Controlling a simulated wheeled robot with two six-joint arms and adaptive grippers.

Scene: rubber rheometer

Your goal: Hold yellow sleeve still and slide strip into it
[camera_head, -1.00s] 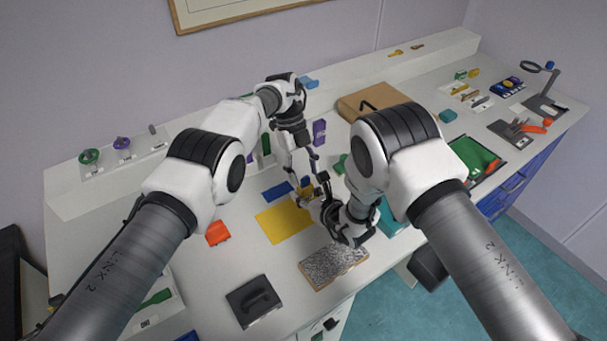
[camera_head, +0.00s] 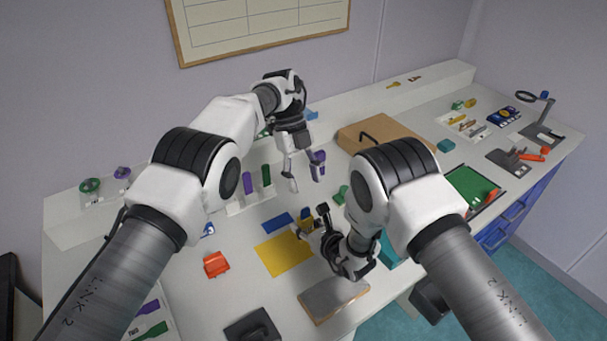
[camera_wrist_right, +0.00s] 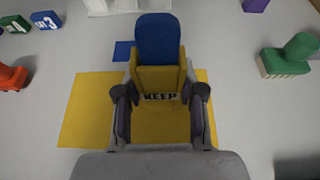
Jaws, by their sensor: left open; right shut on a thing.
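My right gripper (camera_head: 310,224) is shut on the yellow sleeve (camera_wrist_right: 160,122), one finger on each side, above the yellow mat. The sleeve bears a label reading "KEEP" in the right wrist view. A blue strip (camera_wrist_right: 158,38) with a rounded end sticks out of the sleeve's far end, in line with it; how deep it sits is hidden. My left gripper (camera_head: 304,182) is open and empty, above and behind the right gripper, clear of the strip.
The yellow mat (camera_head: 282,256) lies flat, with a blue flat piece (camera_head: 277,222) behind it. An orange block (camera_head: 215,264) is to the left, a green stamp-like object (camera_wrist_right: 290,56) to the right. A rack (camera_head: 237,208) holds purple and green strips. A cardboard box (camera_head: 372,134) stands behind.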

